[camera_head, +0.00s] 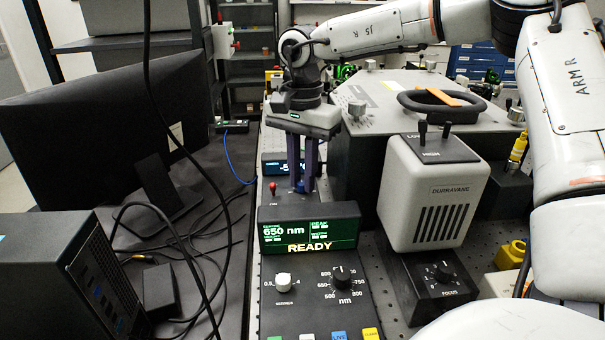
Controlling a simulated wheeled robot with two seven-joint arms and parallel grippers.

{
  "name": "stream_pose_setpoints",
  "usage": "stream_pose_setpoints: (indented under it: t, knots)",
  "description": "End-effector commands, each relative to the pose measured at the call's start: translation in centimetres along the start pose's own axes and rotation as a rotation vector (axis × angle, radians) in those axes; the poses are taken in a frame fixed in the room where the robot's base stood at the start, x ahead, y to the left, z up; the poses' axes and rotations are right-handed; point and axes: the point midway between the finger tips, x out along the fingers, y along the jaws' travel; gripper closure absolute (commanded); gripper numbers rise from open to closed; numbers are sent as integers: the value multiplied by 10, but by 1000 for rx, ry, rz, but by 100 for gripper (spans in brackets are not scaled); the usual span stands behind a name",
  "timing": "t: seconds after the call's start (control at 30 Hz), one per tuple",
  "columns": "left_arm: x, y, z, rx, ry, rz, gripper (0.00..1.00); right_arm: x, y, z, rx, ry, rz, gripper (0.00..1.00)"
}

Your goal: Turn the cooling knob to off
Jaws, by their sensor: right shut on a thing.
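My right gripper (303,183) points straight down behind the READY display box, with its two dark fingers close together. It is shut on a small grey knob (299,187), taken to be the cooling knob, which is mostly hidden between the fingertips. The knob's pointer and any markings around it cannot be read. A unit with a blue-lit display (273,167) stands just behind the fingers, and the fingers cover part of its readout. My left gripper is not in view.
In front stands a console with a green READY display (308,233), a white knob (284,282) and a black nm knob (342,276). A red-tipped toggle (272,187) is left of the fingers. A white lamp housing (433,195) and grey enclosure (400,92) stand right. A monitor (95,125) and cables fill the left.

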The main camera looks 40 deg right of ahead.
Motion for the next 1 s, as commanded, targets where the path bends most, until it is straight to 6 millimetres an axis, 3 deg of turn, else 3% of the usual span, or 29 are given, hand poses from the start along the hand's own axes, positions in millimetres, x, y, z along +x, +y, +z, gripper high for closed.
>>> stream_pose_setpoints:
  t: [0.67, 0.7, 0.77, 1.0]
  knots:
    - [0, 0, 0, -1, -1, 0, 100, -1, 0, 0, -58, -1, -2, 100]
    - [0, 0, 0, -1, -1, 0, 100, -1, 0, 0, -58, -1, -2, 77]
    - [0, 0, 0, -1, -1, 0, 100, -1, 0, 0, -58, -1, -2, 67]
    - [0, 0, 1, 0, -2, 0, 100, 0, 0, 0, -58, 0, -1, 65]
